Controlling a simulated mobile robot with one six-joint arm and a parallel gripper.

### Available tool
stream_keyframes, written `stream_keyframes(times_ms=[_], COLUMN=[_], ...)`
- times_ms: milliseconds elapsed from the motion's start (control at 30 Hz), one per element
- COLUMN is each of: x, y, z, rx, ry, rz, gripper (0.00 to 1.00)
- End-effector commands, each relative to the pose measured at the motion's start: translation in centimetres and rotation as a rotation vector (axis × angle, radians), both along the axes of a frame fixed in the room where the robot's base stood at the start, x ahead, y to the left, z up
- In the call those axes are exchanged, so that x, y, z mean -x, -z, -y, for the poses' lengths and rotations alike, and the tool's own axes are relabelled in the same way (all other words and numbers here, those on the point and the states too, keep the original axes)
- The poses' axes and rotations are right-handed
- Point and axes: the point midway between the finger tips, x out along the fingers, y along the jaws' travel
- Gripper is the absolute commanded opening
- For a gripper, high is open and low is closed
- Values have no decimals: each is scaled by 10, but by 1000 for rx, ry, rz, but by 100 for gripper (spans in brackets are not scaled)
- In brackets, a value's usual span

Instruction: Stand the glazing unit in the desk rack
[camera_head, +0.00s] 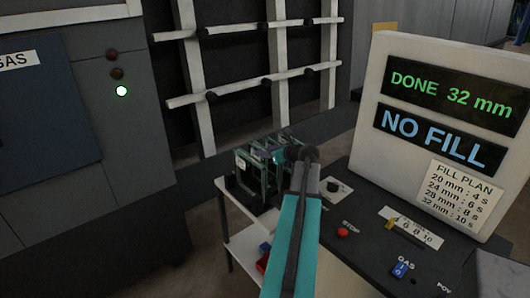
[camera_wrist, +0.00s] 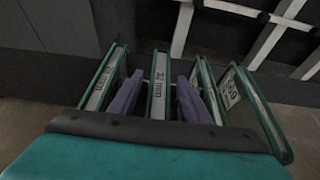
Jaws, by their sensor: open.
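The desk rack (camera_head: 243,193) is a dark holder on a small white stand left of the desk, with several green-edged glazing units standing in it. In the wrist view, a middle glazing unit (camera_wrist: 159,85) marked "32 mm" stands upright. My gripper (camera_wrist: 160,98) is open, its two purple fingers on either side of that unit, with a visible gap on each side. Another unit (camera_wrist: 103,78) stands to the left and more (camera_wrist: 250,105) to the right. In the head view my gripper (camera_head: 272,158) is over the rack, and my arm partly hides it.
A display panel (camera_head: 445,130) reads "DONE 32 mm" and "NO FILL". The dark control desk (camera_head: 375,255) bears a red stop button (camera_head: 343,232) and a blue gas switch (camera_head: 401,270). A pale frame rack (camera_head: 270,60) stands behind; a grey cabinet (camera_head: 130,150) with a lit green lamp is at left.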

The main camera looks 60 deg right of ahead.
Motion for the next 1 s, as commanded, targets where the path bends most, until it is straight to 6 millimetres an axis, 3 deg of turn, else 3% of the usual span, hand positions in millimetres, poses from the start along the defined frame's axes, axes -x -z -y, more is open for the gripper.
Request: stream_keyframes(times_ms=[600, 1000], x=[79, 95], y=[-34, -42], z=[-28, -33], rx=[2, 1], ry=[1, -1], rz=[1, 0], gripper=[44, 44])
